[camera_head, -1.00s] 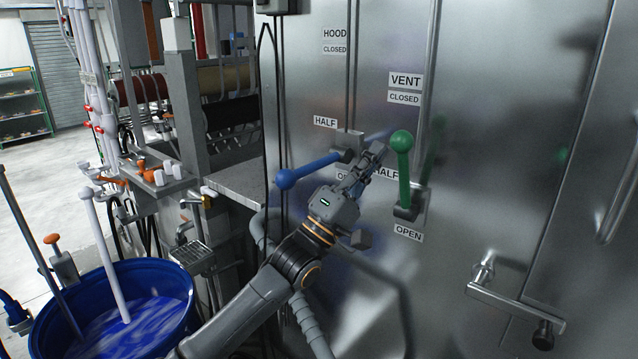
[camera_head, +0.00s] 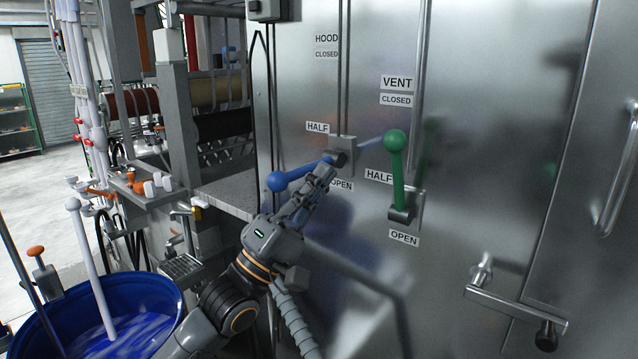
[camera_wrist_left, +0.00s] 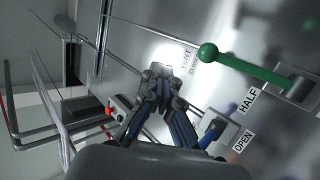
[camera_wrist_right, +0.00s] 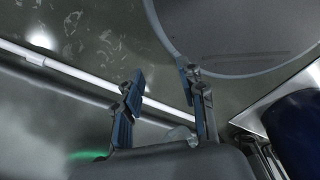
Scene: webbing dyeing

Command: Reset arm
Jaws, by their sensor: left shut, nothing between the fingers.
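My left gripper (camera_head: 326,174) is shut and empty in the head view. It is close to the blue lever (camera_head: 277,181), in front of its shaft; I cannot tell whether they touch. The green lever (camera_head: 394,141) stands nearly upright to the right of my gripper. In the left wrist view, my closed fingers (camera_wrist_left: 165,85) hold nothing, and the green lever (camera_wrist_left: 245,68) is to their right. My right gripper (camera_wrist_right: 162,80) shows only in the right wrist view, with its fingers apart and empty.
The steel panel (camera_head: 480,120) fills the right side, with a projecting handle (camera_head: 515,305) low down. A blue barrel (camera_head: 150,283) of liquid with a white rod stands lower left. A grey ledge (camera_head: 228,194) lies behind my left arm.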

